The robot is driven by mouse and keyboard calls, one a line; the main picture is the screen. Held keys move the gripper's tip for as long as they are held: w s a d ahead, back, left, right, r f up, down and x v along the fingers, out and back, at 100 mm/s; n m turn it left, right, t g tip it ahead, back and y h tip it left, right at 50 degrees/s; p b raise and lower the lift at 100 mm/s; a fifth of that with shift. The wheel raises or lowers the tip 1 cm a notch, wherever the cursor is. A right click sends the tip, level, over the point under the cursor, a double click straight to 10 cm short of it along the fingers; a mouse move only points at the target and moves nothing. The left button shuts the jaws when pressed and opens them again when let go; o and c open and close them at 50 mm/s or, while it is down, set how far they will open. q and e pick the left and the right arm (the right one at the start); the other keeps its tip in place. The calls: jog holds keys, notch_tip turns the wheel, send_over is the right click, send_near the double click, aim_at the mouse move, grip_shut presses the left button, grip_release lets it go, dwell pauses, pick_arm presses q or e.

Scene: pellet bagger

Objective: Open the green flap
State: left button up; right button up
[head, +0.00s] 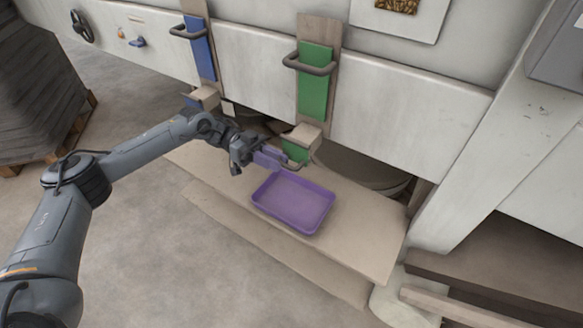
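A tall green panel (313,88) with a grey bar handle (309,63) is on the white machine front. Below it is a spout box (303,133) with a smaller green piece (296,151) at its lower front, seemingly the green flap. A grey bar (296,166) shows at the foot of this piece. My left gripper (268,159) is just left of the green piece, at the near end of the bar. Its purple finger part overlaps that spot, so I cannot tell whether it touches or grips the bar. My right gripper is out of view.
A purple tray (270,216) lies empty on the beige shelf (355,225) below the spout. A blue panel (202,55) with a similar handle and spout is further left. A wrapped stack on a pallet (35,90) stands far left. Floor in front is clear.

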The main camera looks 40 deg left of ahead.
aim_at(291, 167)
pick_arm(q)
jog(key=shift+w+d+b, duration=0.15)
jog(key=shift+d+b, duration=0.05)
jog(key=shift+d, duration=1.1)
jog(key=shift+w+d+b, duration=0.15)
jog(key=shift+d+b, duration=0.05)
jog(key=shift+d, duration=1.05)
grip_shut()
